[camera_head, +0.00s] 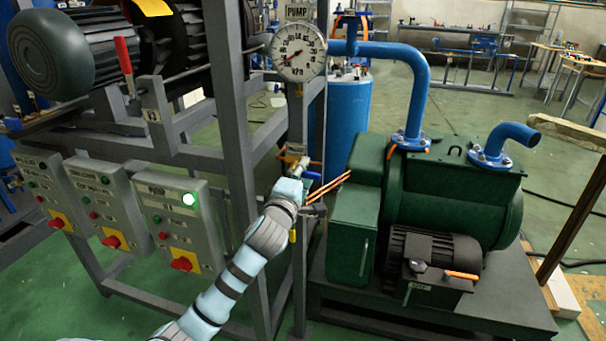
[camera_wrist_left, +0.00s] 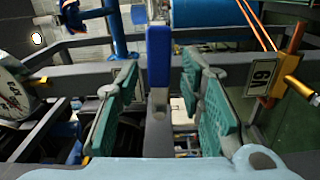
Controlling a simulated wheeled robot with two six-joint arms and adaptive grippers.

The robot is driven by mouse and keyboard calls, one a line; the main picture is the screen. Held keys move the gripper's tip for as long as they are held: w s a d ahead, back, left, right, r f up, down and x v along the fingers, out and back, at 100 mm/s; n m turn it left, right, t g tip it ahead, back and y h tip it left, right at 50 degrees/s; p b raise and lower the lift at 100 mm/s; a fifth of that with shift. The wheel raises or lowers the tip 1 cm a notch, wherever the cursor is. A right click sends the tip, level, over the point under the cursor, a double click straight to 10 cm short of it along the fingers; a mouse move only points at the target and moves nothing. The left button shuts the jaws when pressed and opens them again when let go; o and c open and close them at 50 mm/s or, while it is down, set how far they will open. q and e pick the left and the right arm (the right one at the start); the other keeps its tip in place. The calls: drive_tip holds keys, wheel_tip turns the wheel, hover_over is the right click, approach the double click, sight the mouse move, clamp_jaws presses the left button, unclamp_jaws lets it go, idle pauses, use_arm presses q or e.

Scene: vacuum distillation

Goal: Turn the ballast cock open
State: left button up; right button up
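My left gripper (camera_head: 297,184) is at the grey frame post beside the green pump, just below a small brass valve (camera_head: 293,160). A short blue lever (camera_head: 313,176) shows just past the gripper. In the left wrist view a flat blue lever (camera_wrist_left: 159,55) with a grey lower part stands between the two teal fingers of my left gripper (camera_wrist_left: 163,100). The fingers are spread, with a gap visible on both sides of the lever. I take this lever for the ballast cock's handle; the cock's body is largely hidden. My right gripper is not in view.
The pressure gauge (camera_head: 298,52) is above the valve. The green pump (camera_head: 440,200) stands right of the post, with thin orange rods (camera_head: 328,187) close to the gripper. Switch boxes (camera_head: 180,225) hang at left. In the wrist view a tagged brass fitting (camera_wrist_left: 290,78) is at right.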

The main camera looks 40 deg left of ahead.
use_arm(q)
drive_tip(key=v, duration=1.2)
